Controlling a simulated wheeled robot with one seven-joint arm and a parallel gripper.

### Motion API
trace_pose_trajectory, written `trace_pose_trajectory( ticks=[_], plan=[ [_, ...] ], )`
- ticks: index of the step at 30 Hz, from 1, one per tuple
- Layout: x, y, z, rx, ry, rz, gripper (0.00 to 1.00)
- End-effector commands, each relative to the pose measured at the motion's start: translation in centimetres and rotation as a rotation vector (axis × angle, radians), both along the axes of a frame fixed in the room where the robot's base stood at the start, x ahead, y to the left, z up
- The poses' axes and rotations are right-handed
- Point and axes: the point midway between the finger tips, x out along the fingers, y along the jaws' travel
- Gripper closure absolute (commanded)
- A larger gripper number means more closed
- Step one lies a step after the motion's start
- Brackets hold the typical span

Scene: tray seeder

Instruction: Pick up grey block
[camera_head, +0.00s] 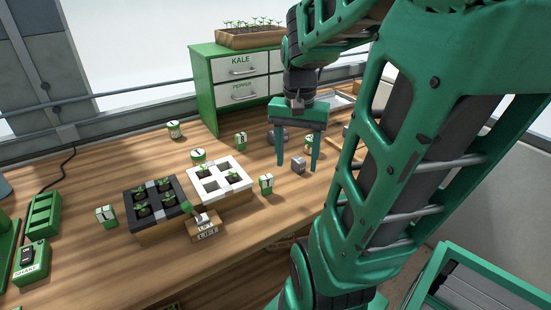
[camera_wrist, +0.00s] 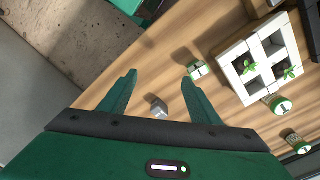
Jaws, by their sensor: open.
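The grey block (camera_head: 298,165) is a small cube on the wooden table, right of the white tray in the head view. My gripper (camera_head: 296,168) is green, points down and is open, with its fingers apart above the table around the block's position in that view. In the wrist view the grey block (camera_wrist: 158,107) shows between the two fingers of my gripper (camera_wrist: 160,78), nearer the right one. Nothing is held. I cannot tell how high the fingertips are above the table.
A white tray (camera_head: 203,190) with seedlings and a black tray (camera_head: 133,206) stand to the left. Small green-and-white labelled containers stand around, one (camera_head: 266,184) near the block. A green drawer cabinet (camera_head: 204,90) stands behind. Bare wood surrounds the block.

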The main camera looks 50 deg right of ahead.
Motion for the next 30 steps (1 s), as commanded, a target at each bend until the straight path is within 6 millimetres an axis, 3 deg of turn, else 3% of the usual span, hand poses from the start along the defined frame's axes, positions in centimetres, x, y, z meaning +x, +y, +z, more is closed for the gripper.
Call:
trace_pose_trajectory(
  ticks=[1,6,12,16,24,30],
  plan=[
    [1.2,-1.8,0.2,-0.001,0.003,-0.106,0.43],
    [4.4,-6.8,0.5,0.000,-0.006,-0.420,0.43],
    [6.2,-10.7,0.4,0.011,-0.016,-0.641,0.43],
    [6.5,-11.5,-0.2,0.014,-0.018,-0.690,0.43],
    [6.5,-11.6,-4.0,0.016,-0.016,-0.696,0.43],
    [6.5,-11.6,-5.4,0.015,-0.018,-0.696,0.43]
  ],
)
